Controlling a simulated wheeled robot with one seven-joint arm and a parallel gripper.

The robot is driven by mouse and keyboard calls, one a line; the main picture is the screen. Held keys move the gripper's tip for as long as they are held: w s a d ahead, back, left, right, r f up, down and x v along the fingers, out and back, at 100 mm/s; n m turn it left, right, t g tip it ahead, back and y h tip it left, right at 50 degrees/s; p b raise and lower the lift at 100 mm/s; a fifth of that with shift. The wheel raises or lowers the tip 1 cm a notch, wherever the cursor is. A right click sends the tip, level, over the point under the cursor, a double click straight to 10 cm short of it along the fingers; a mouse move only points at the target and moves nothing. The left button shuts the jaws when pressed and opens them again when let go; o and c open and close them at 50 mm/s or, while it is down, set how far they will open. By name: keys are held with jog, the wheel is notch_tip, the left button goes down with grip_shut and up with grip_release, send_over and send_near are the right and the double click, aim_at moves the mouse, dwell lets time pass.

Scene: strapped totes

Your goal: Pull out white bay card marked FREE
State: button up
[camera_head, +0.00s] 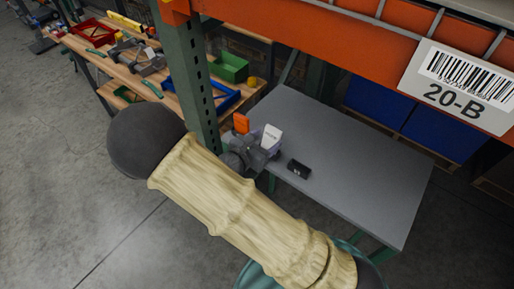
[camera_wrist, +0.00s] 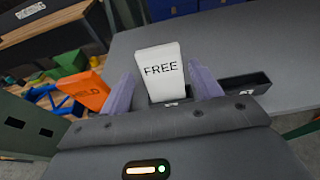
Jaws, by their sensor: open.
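The white bay card marked FREE (camera_wrist: 160,70) stands upright in a small dark holder (camera_wrist: 172,99) on the grey table. My gripper (camera_wrist: 163,82) is open, with one purple finger on each side of the card. Whether the fingers touch the card cannot be told. In the head view the white card (camera_head: 271,137) shows at the end of my arm, beside my gripper (camera_head: 262,145); my wrist hides the holder beneath it.
An empty-looking black holder (camera_wrist: 246,86) sits at right on the grey table (camera_head: 340,160). A green rack post (camera_head: 187,80) rises close at left. The table's right part is clear.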

aim_at(271, 134)
jog(key=shift+b+x, duration=0.85)
jog(key=shift+x, duration=1.35)
jog(key=c, duration=0.9)
jog(key=shift+r, duration=0.2)
jog(key=shift+w+d+r+p, duration=0.2)
jog(key=shift+r+p, duration=0.35)
jog(key=shift+r, duration=0.2)
jog(key=shift+w+d+r+p, duration=0.1)
jog(key=shift+w+r+p, duration=0.05)
jog(key=shift+r+p, duration=0.5)
jog(key=shift+w+d+r+p, duration=0.1)
jog(key=shift+w+r+p, duration=0.1)
jog(key=shift+r+p, duration=0.45)
jog(key=shift+r, duration=0.15)
jog(key=p+v, duration=0.4)
jog(key=v, duration=0.6)
